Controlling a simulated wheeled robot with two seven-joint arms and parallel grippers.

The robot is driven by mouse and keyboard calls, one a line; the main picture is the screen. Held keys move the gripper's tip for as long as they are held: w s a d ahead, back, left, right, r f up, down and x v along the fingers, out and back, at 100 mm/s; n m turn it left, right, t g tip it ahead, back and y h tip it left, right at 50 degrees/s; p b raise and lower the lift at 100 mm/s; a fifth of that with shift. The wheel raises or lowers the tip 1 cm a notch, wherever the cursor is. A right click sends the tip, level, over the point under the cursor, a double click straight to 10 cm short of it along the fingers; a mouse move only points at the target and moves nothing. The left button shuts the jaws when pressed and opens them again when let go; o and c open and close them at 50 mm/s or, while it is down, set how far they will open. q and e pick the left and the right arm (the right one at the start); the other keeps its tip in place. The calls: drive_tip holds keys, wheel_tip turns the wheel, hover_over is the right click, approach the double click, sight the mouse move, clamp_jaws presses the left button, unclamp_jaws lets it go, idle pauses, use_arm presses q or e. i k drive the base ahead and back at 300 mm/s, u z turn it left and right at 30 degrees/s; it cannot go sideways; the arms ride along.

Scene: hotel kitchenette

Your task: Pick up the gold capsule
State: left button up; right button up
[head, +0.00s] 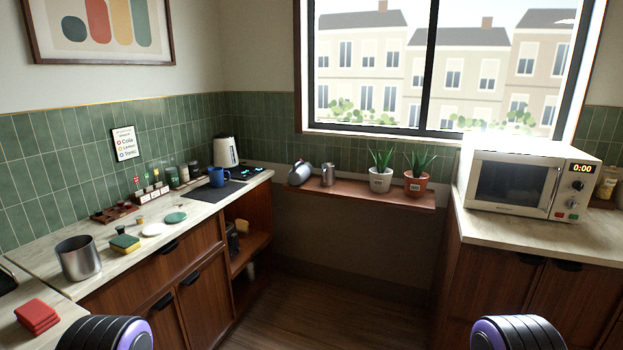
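A small gold-coloured piece (140,219), which looks like the gold capsule, is on the left counter (189,216). It stands between a dark wooden rack (113,213) and a white disc (154,230). It is too small to make out in detail. Only rounded black and purple parts of my two arms show at the bottom edge, one left and one right. Neither gripper is in view, and both arm parts are well apart from the gold piece.
A green-and-yellow sponge (125,244), a steel canister (78,258), a green disc (175,218) and a blue mug (218,176) crowd the left counter. Red cloths (37,315) lie at front left. A microwave (527,182) stands right. The floor (300,310) between the counters is clear.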

sight(139, 219)
drive_tip(key=u, duration=1)
